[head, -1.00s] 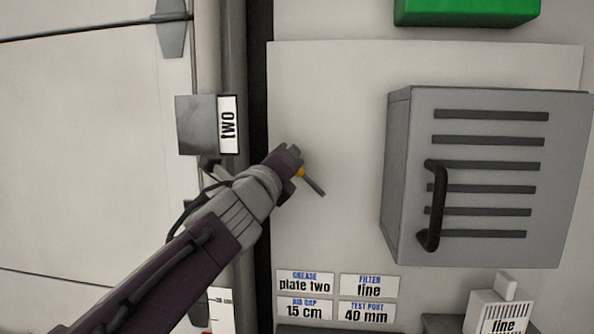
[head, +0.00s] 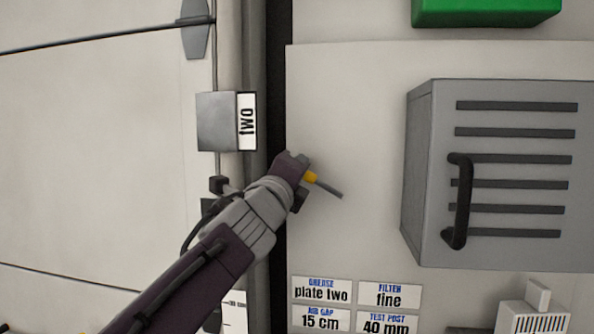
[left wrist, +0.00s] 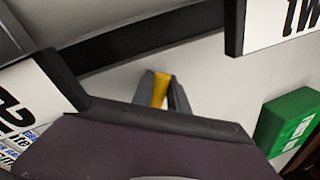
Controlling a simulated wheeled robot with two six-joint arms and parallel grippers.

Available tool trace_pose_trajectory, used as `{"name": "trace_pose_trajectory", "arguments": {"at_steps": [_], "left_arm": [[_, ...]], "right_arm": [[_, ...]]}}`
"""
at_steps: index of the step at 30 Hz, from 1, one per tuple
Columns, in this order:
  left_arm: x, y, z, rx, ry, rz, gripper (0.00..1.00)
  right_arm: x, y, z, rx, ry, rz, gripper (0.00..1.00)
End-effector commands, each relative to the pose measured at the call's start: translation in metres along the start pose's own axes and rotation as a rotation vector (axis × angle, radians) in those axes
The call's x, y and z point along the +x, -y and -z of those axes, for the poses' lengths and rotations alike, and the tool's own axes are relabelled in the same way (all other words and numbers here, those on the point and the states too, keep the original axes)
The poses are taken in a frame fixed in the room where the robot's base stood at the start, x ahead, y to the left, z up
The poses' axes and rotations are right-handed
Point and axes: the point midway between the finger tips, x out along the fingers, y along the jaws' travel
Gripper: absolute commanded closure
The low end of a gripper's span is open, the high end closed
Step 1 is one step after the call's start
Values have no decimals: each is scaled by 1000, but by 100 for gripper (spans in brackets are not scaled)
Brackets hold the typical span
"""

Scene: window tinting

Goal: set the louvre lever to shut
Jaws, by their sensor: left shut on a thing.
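My left gripper (head: 304,174) is in the middle of the head view, in front of the pale panel (head: 365,120). It is shut on a thin rod (head: 327,189) with a yellow part and a grey end pointing right and down. The yellow part (left wrist: 160,90) shows between the fingers in the left wrist view. I cannot tell whether this rod is fixed to the panel or loose. A grey slotted box (head: 420,160) with a black bar handle (head: 462,202) is on the right, apart from the gripper. No part is marked as the louvre lever. My right gripper is out of view.
A grey block (head: 215,121) with a plate reading "two" (head: 246,122) is left of the gripper. A green box (head: 485,10) is at the top; it also shows in the left wrist view (left wrist: 285,125). Setting labels (head: 322,290) are below. Panel between rod and slotted box is clear.

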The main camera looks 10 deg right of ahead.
Motion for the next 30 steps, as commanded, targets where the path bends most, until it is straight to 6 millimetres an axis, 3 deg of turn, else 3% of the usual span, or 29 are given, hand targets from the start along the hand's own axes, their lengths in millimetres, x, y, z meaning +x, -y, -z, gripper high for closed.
{"name": "trace_pose_trajectory", "arguments": {"at_steps": [1, 2, 4, 14, 24, 30], "left_arm": [[1, -4, 2, -4, -3, -8, 100], [1, -4, 2, -4, -3, -8, 78], [1, -4, 2, -3, -3, -8, 59], [-2, -2, 2, -1, -2, -3, 59], [-71, -5, 3, -3, -2, -2, 59], [-90, -3, 2, -2, -2, -4, 59]], "right_arm": [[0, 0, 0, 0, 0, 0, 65], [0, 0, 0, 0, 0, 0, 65], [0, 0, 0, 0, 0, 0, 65], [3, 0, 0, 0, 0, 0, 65], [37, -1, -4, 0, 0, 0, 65], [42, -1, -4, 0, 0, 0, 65]]}}
